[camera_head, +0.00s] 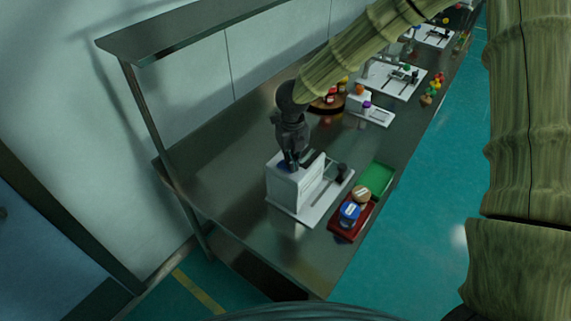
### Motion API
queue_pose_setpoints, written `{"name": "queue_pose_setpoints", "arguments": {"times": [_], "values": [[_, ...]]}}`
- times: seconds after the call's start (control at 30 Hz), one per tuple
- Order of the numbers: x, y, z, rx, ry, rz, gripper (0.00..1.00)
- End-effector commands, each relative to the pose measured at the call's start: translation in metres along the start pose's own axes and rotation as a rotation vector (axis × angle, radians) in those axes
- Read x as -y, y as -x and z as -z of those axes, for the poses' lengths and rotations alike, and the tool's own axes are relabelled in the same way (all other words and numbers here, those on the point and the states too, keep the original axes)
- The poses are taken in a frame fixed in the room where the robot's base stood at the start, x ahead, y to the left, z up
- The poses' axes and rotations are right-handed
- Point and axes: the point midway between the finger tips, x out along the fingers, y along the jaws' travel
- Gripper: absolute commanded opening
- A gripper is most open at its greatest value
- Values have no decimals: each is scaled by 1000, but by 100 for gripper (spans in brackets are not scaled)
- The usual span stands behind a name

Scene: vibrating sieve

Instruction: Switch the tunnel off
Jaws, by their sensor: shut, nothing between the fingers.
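A white box-shaped machine (284,193) stands on the steel bench, with a flat white base and a slotted part on its right side. I cannot tell for sure whether it is the tunnel. A small dark blue patch (283,167) shows on its top, perhaps a button, partly hidden by my gripper. My gripper (291,164) points down at the machine's top, its fingers shut and empty. Its tips are at or just above the top beside the blue patch; I cannot tell whether they touch. No switch can be made out clearly.
A red tray (338,231) with blue-lidded and brown-lidded jars and a green tray (383,176) lie right of the machine. More white machines (372,116) and small colored items stand farther along the bench. A shelf (180,38) overhangs the back. The bench's left part (222,160) is clear.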

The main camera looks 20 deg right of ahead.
Motion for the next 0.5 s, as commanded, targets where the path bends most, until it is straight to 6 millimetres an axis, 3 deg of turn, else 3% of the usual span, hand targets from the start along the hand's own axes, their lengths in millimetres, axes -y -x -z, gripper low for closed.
{"name": "queue_pose_setpoints", "arguments": {"times": [0.5], "values": [[0, -6, 0, 0, 0, 0, 0]]}}
